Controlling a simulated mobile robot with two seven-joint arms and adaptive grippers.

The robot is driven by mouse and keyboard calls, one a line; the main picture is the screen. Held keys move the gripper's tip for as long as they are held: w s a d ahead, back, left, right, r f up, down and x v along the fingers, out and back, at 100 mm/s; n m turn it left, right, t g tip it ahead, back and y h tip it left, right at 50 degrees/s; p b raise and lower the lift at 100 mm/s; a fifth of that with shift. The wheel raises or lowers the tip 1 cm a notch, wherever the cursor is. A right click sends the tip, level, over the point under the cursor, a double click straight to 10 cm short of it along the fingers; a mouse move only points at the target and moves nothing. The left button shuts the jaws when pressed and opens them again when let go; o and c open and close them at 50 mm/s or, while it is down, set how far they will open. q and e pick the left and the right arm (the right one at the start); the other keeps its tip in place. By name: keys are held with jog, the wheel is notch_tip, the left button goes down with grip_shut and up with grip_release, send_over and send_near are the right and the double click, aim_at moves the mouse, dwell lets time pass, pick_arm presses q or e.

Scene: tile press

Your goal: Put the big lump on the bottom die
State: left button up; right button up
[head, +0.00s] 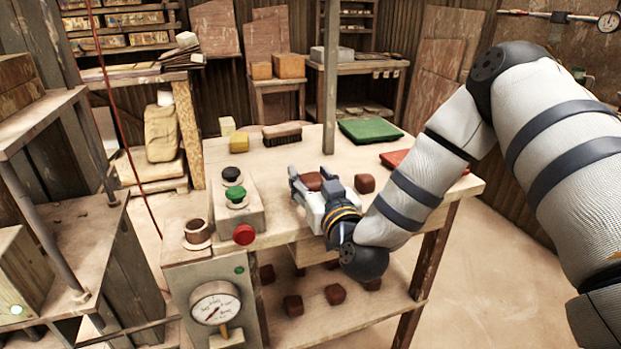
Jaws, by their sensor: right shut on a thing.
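My right gripper (313,180) reaches over the workbench from the right. It is shut on a brown-red clay lump (312,181), which shows between its fingers. Another brown-red lump (364,183) lies on the bench just right of the gripper. The held lump looks about the same size or a little larger; I cannot tell for sure. I cannot make out the bottom die; part of the bench is hidden behind my gripper and arm. My left gripper is not in view.
A control box (237,208) with black, green and red buttons stands left of the gripper. A green tray (370,131), a red tray (396,159) and a brush (282,134) lie at the back. A grey post (330,90) rises behind. Several lumps sit on the lower shelf (365,312).

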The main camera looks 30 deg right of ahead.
jog(key=shift+f, duration=0.1)
jog(key=o, duration=1.4)
jog(key=shift+f, duration=0.1)
jog(key=shift+c, duration=0.2)
